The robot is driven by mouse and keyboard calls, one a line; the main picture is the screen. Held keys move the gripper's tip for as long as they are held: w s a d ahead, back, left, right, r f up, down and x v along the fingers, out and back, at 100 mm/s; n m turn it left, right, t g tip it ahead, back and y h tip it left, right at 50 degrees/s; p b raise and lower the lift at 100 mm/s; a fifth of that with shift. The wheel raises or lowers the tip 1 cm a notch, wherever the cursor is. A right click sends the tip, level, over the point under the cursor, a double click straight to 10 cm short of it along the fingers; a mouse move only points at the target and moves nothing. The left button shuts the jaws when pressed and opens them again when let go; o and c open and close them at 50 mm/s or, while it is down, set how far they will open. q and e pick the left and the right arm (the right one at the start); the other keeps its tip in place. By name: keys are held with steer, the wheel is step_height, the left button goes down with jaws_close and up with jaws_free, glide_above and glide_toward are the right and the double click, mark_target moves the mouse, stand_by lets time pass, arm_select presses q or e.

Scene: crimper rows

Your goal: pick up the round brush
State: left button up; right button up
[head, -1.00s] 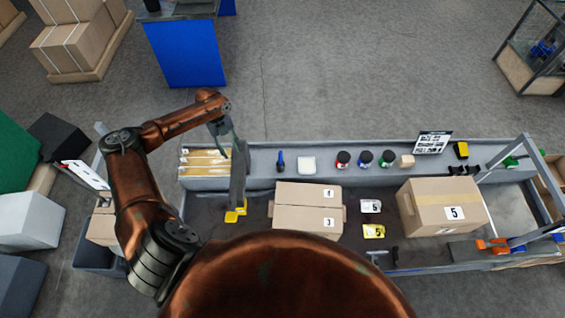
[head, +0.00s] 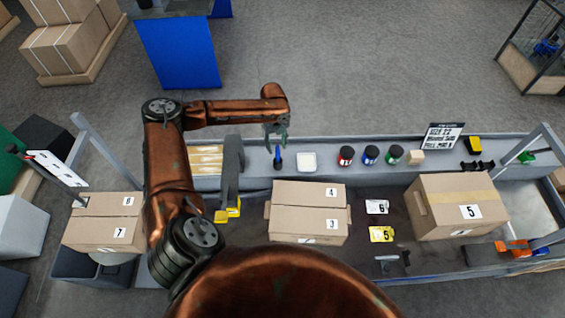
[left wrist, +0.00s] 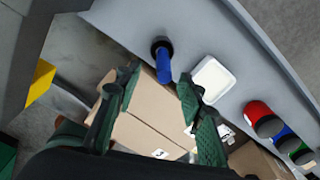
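The round brush, with a blue handle and a black round end, is on the grey ledge at the back of the bench, left of a white dish; it shows in the head view (head: 278,161) and in the left wrist view (left wrist: 164,64). My left gripper (head: 275,140) hangs over the ledge close to the brush in the head view. In the left wrist view its two green fingers (left wrist: 158,82) are apart, with the brush ahead of the gap between their tips and nothing held. My right gripper is not in view.
The white dish (head: 307,161) stands right of the brush. Red (head: 345,156), blue (head: 371,155) and green (head: 393,155) jars stand farther right. Cartons (head: 308,226) lie in front on the dark bench. A grey post (head: 232,165) rises left of the brush.

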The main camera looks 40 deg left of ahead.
mark_target(278, 156)
arm_select(q)
step_height(278, 156, down, 2)
steer(key=shift+f, duration=0.1)
steer(key=f, duration=0.6)
steer(key=shift+w+f, duration=0.3)
steer(key=shift+f, duration=0.05)
jaws_close()
